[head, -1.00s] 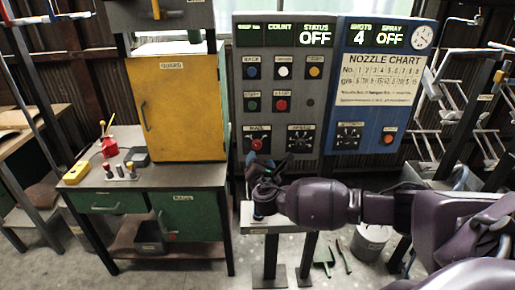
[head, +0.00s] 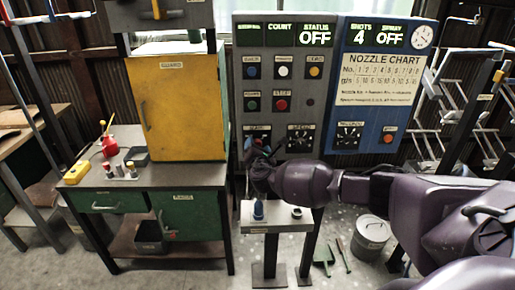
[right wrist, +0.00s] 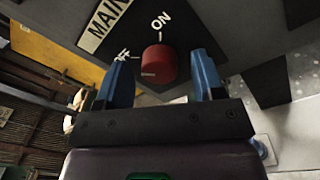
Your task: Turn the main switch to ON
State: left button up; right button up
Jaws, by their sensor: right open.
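The main switch is a red knob (right wrist: 158,64) on a black plate on the grey panel, seen close in the right wrist view. Its plate reads MAIN, with ON above the knob and a partly hidden OFF mark to the left. In the head view my right gripper (head: 260,153) is at the lower left of the grey panel (head: 270,117) and covers much of the switch. My left gripper is out of view.
The panel's status display (head: 315,39) reads OFF. A speed dial (head: 300,140) sits right of the switch. A small grey stand (head: 285,225) with a blue button is below my right arm. A yellow guard box (head: 175,110) stands on the left.

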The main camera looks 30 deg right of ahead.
jog(key=c, duration=0.9)
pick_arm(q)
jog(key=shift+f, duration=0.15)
pick_arm(e)
jog(key=shift+f, duration=0.1)
